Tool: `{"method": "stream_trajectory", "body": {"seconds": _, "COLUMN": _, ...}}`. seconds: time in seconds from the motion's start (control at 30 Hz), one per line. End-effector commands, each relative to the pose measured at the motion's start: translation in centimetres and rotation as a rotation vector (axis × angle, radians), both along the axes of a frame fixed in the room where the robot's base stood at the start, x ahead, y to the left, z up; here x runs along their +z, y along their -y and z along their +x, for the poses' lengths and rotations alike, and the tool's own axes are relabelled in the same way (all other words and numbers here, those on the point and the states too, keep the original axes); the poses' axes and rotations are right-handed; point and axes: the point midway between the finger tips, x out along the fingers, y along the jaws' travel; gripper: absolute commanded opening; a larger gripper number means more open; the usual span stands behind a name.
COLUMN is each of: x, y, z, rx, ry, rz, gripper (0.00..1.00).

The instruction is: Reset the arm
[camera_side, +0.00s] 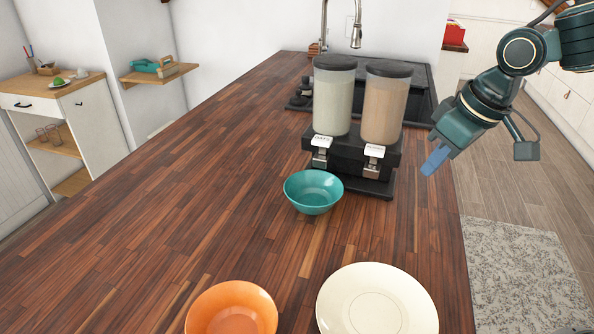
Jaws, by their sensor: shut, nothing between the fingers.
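My gripper (435,160) is at the upper right, to the right of the dispenser and above the counter's right edge. Its blue fingers are together and hold nothing. My arm comes in from the top right corner.
A double dispenser (352,158) with two filled canisters stands on the wooden counter (190,190). A teal bowl (313,191) sits in front of it. An orange bowl (231,308) and a cream plate (376,302) are at the front. The counter's left side is clear.

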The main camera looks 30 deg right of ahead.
Motion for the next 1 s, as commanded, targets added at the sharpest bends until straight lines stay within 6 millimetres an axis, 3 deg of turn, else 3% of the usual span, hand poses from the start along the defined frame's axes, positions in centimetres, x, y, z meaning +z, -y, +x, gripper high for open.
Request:
{"method": "stream_trajectory", "body": {"seconds": 0.33, "x": 2.6, "y": 4.4, "z": -6.9, "rx": -0.099, "ry": 0.060, "rz": 0.012, "gripper": 0.00}}
{"method": "stream_trajectory", "body": {"seconds": 0.7, "x": 2.7, "y": 7.3, "z": -14.1, "rx": -0.197, "ry": 0.118, "rz": 0.017, "gripper": 0.00}}
{"method": "stream_trajectory", "body": {"seconds": 1.0, "x": 2.0, "y": 8.2, "z": -16.8, "rx": -0.238, "ry": 0.139, "rz": 0.017, "gripper": 0.00}}
